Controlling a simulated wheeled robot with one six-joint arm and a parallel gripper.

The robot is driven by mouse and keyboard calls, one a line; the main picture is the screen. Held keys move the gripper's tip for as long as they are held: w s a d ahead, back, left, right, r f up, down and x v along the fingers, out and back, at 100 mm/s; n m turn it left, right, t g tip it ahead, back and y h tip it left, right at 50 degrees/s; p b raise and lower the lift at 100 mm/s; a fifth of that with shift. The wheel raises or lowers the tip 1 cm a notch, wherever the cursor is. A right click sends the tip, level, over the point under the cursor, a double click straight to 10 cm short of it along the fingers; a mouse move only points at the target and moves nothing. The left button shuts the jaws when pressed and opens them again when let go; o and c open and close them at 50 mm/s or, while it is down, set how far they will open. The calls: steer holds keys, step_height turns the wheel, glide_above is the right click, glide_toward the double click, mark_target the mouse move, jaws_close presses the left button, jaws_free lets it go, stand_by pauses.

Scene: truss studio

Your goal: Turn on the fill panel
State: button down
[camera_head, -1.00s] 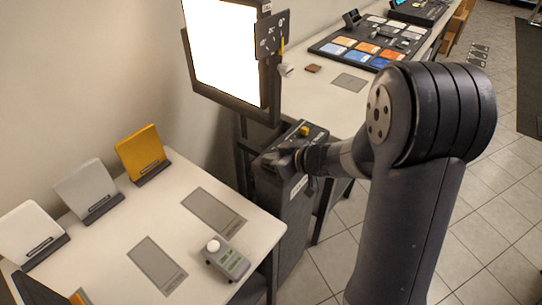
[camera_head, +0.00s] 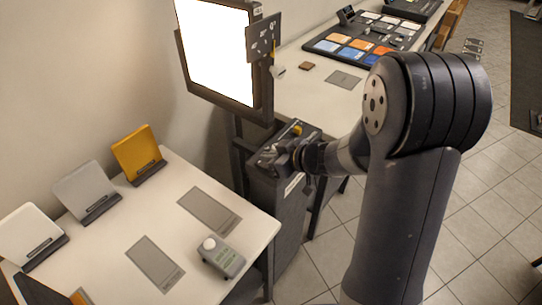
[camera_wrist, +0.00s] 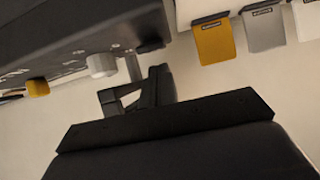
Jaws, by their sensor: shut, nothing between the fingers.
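The light panel (camera_head: 217,55) at the upper left of the head view has a bright, evenly white face in a dark frame. Below it stands a dark control box (camera_head: 277,215) with a yellow knob (camera_head: 297,130) on top.
A white table (camera_head: 110,255) at the left carries white, grey and yellow cards and a small device (camera_head: 220,257) with a white dome. Another table (camera_head: 310,97) behind holds a board of coloured tiles (camera_head: 365,38). A dark placard (camera_head: 262,38) hangs beside the panel's right edge.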

step_height(320, 180, up, 3)
steer(key=shift+f+p, duration=0.1)
steer(key=shift+p, duration=0.9)
steer(key=a+r+p+v, duration=0.1)
steer(key=r+v, duration=0.1)
steer(key=v, duration=0.7)
steer(key=shift+w+d+p, duration=0.2)
steer(key=shift+d+p, duration=0.05)
steer(key=shift+p, duration=0.05)
steer(key=w+a+f, duration=0.1)
steer(key=f, duration=0.1)
steer(key=w+a+f+b, duration=0.1)
steer(key=a+f, duration=0.1)
steer(key=w+a+f+b, duration=0.1)
steer(key=f, duration=0.1)
steer(key=shift+w+a, duration=0.35)
steer(key=shift+w+d+f+b, duration=0.1)
steer(key=shift+d+b, duration=0.05)
steer(key=shift+b, duration=1.3)
steer(key=b, duration=0.5)
steer(key=shift+s+d+t+y, duration=0.1)
steer(key=shift+s+t+y, duration=0.2)
steer(key=shift+y, duration=0.1)
